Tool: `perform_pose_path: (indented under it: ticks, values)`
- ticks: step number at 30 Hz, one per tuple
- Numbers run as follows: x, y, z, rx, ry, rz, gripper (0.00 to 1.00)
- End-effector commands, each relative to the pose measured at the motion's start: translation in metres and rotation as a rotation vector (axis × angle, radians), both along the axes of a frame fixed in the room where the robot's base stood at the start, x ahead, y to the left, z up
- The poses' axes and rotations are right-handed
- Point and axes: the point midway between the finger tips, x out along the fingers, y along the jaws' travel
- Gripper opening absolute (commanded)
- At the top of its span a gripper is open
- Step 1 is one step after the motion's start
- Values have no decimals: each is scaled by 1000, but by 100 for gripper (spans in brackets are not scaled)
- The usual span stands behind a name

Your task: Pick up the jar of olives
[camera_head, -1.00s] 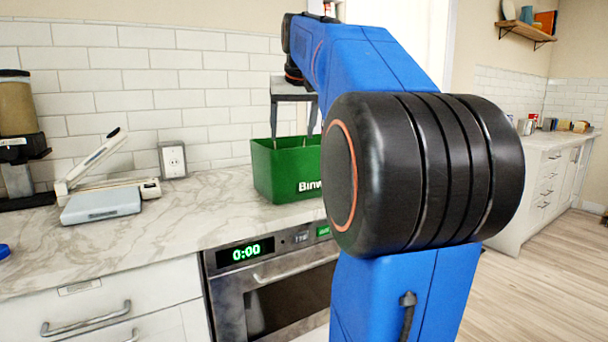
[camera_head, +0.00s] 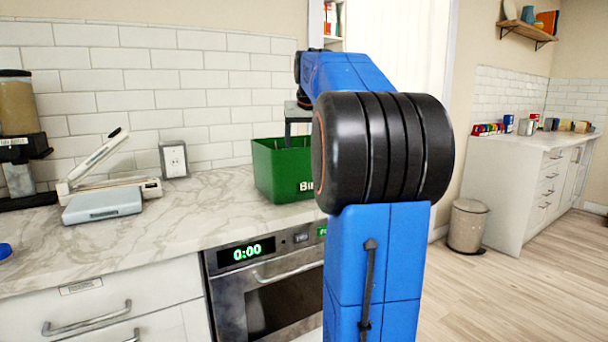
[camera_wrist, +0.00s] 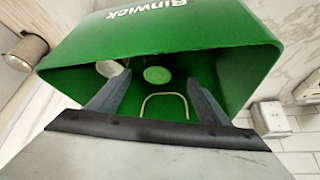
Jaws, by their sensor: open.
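A green bin (camera_head: 277,172) with white lettering stands on the counter, and it also shows in the wrist view (camera_wrist: 200,32). Inside it, in the wrist view, lie a round pale-green disc (camera_wrist: 157,75), a whitish rounded thing (camera_wrist: 110,68) and a thin beige loop (camera_wrist: 165,96). The disc may be the lid or end of the jar of olives; I cannot tell for certain. My gripper (camera_wrist: 158,79) is open, its fingers reaching into the bin mouth on either side of the disc. In the head view the fingers are hidden behind the bin and my arm.
The bin's walls surround the fingers closely. An oven (camera_head: 270,290) is below. A trash can (camera_head: 467,226) stands at right.

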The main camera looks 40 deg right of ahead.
Motion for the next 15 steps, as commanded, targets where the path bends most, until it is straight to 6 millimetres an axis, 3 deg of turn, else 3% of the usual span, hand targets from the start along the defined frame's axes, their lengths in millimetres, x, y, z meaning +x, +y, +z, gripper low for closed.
perform_pose_path:
  ticks: [10,15]
  values:
    - [7,-6,-18,1,1,0,71]
    - [12,-13,-37,1,2,0,71]
